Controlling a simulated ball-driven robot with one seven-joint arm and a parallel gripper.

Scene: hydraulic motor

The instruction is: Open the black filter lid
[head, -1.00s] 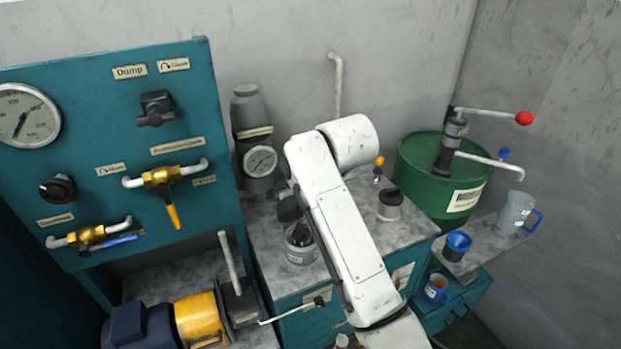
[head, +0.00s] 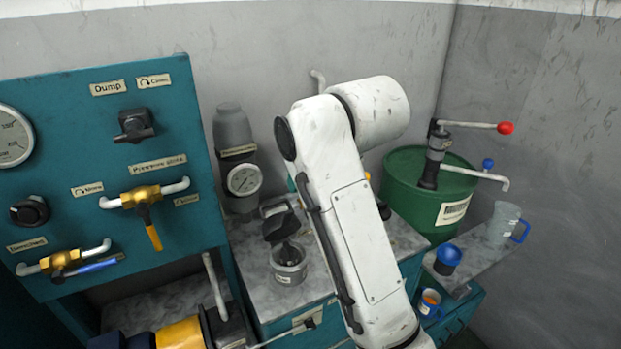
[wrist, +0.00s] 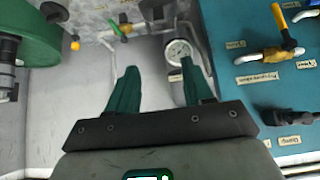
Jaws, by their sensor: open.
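The black filter lid (head: 280,228) shows in the head view just left of my arm. It looks tilted up above the grey filter cup (head: 289,264), whose dark top shows below it. In the wrist view a dark part at the top edge (wrist: 152,11) may be this lid; it is cut off by the frame. My gripper (wrist: 160,67) has its two green fingers apart with nothing between them, only the gauge and wall behind. In the head view my arm hides most of the gripper. I cannot tell whether it touches the lid.
A pressure gauge (head: 244,180) on a grey cylinder stands behind the cup. The teal valve panel (head: 85,150) is at left. A green drum (head: 405,175) with a red-knobbed pump handle (head: 506,128) is at right. Blue-handled cups stand in front of it.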

